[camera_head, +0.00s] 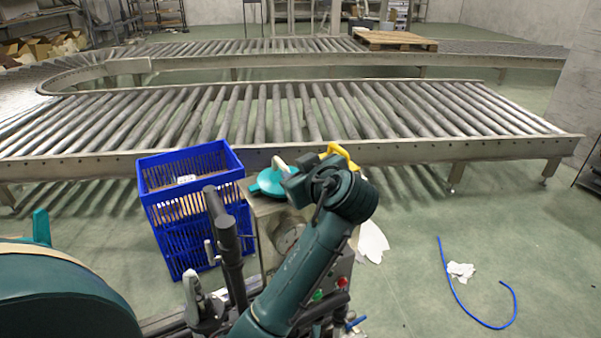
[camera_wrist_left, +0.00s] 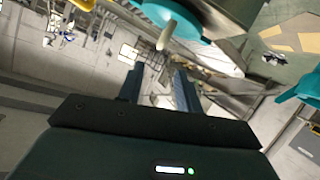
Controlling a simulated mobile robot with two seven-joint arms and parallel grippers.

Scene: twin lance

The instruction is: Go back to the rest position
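My left arm rises from the bottom of the head view and bends at a dark green joint. My left gripper (camera_head: 294,181) is small and partly hidden there, near a teal round object (camera_head: 268,182) with a pale handle. In the left wrist view, the two dark fingers of my left gripper (camera_wrist_left: 160,78) stand apart with nothing visibly held between them. The teal object (camera_wrist_left: 178,18) and its pale handle (camera_wrist_left: 165,36) show beyond the fingertips; I cannot tell the exact gap. My right gripper is in neither view.
A blue crate (camera_head: 190,190) stands left of my arm, by the roller conveyor (camera_head: 300,110). A yellow object (camera_head: 342,156) is close behind my arm. A wooden pallet (camera_head: 395,40) lies on the far conveyor. A blue hose (camera_head: 455,290) lies on open floor at right.

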